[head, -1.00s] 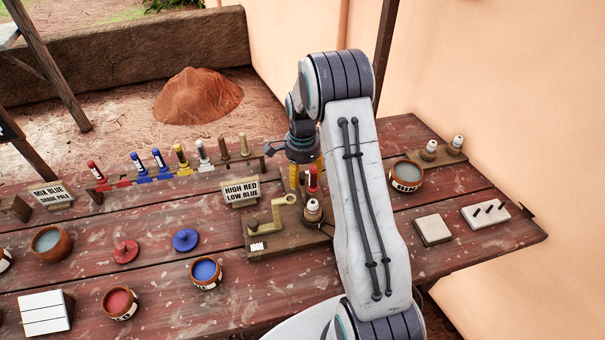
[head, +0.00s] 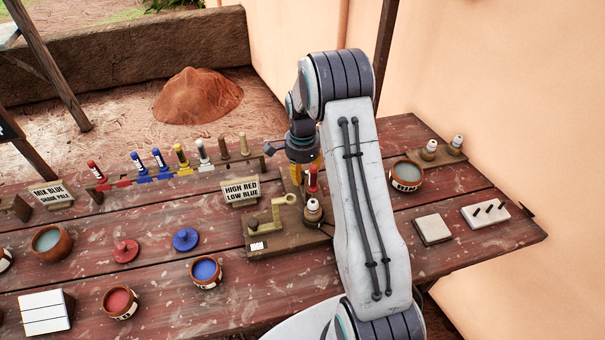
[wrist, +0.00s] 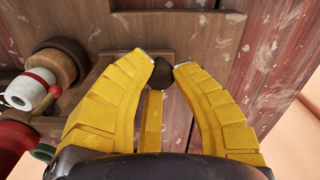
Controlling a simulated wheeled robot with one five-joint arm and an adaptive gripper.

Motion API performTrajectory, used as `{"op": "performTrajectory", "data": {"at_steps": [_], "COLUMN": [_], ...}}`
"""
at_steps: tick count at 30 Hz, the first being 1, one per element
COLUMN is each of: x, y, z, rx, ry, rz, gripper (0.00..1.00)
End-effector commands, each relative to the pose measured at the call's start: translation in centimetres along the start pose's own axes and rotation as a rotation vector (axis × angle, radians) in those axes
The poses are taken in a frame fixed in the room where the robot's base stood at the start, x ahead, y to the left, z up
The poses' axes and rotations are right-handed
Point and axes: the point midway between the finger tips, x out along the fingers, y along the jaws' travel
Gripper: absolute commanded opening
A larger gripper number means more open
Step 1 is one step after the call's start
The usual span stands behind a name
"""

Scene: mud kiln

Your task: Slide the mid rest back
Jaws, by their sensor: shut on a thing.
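In the wrist view my gripper (wrist: 162,67) has its two yellow fingers closed on a small dark round knob (wrist: 162,76), which I take to be the mid rest's handle. A narrow yellowish strip (wrist: 152,118) shows between the fingers, below the knob. The knob is over a brown wooden board (wrist: 178,32). In the head view my gripper points down at the back of the wooden stand (head: 262,240), and my arm hides part of it. The knob cannot be made out there.
A white-topped, red-ringed bottle (wrist: 28,92) is close left of my gripper in the wrist view. A sign (head: 241,190) reading "HIGH RED LOW BLUE" is left of the stand. A row of coloured tubes (head: 160,160) is further left. Pots (head: 206,272) stand in front.

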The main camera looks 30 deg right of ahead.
Motion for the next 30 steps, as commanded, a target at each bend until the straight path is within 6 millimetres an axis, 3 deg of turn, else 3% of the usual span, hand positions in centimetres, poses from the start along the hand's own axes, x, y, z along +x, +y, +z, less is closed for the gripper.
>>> {"op": "performTrajectory", "data": {"at_steps": [18, 30], "x": [0.2, 0.2], "y": [-3.7, -4.3], "z": [-1.0, -1.2], "rx": [0.001, 0.001], "ry": [-0.001, 0.001], "rz": [0.003, -0.003], "gripper": [0.0, 0.0]}}
